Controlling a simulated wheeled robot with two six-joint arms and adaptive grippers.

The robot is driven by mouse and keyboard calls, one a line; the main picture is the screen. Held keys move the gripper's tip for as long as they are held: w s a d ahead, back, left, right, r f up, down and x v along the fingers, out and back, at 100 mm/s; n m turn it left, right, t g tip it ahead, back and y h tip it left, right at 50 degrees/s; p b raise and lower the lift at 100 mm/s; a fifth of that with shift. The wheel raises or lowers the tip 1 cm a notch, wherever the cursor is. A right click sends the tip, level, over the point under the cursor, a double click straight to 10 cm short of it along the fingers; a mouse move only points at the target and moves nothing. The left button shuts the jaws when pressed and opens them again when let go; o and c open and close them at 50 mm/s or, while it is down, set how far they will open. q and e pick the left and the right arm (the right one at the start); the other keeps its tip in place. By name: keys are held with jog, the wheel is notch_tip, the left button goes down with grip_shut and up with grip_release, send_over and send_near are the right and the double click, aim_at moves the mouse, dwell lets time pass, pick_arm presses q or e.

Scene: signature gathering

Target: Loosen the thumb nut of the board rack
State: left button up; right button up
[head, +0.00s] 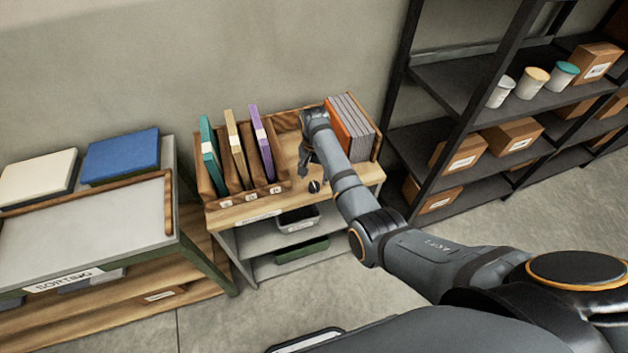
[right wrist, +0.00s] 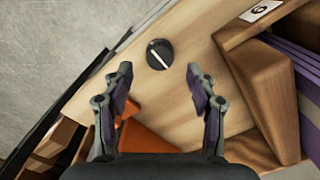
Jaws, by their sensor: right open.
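The thumb nut (right wrist: 159,54) is a round black knob with a white line across it. It sits on the wooden top near its front edge, and it also shows in the head view (head: 314,187). The board rack (head: 284,122) is wooden and holds upright teal, tan and purple boards at the left and orange and grey ones at the right. My right gripper (head: 305,170) is open and empty above the wooden top. In the right wrist view its two fingers (right wrist: 160,90) stand apart, with the nut beyond the tips, between their lines. My left gripper is out of view.
A sorting table (head: 95,225) with a cream and a blue pad (head: 120,155) stands at the left. A black shelf (head: 450,85) with cardboard boxes and cups stands at the right. Trays (head: 302,250) lie on shelves below the rack. Floor in front is open.

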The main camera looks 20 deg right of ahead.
aim_at(314, 185)
jog(key=shift+f, duration=1.9)
jog(key=shift+c, duration=0.4)
jog(key=c, duration=1.1)
jog(key=shift+r+n+p, duration=0.15)
jog(key=shift+n+p, duration=0.95)
jog(key=shift+n, duration=0.4)
jog(key=n+p, duration=0.2)
jog(key=n, duration=0.2)
jog(key=shift+n, duration=0.3)
jog(key=n+p, duration=0.1)
jog(key=n, duration=0.4)
jog(key=n+p, duration=0.1)
jog(key=n, duration=0.4)
jog(key=shift+o, duration=0.2)
jog(key=shift+n, duration=0.3)
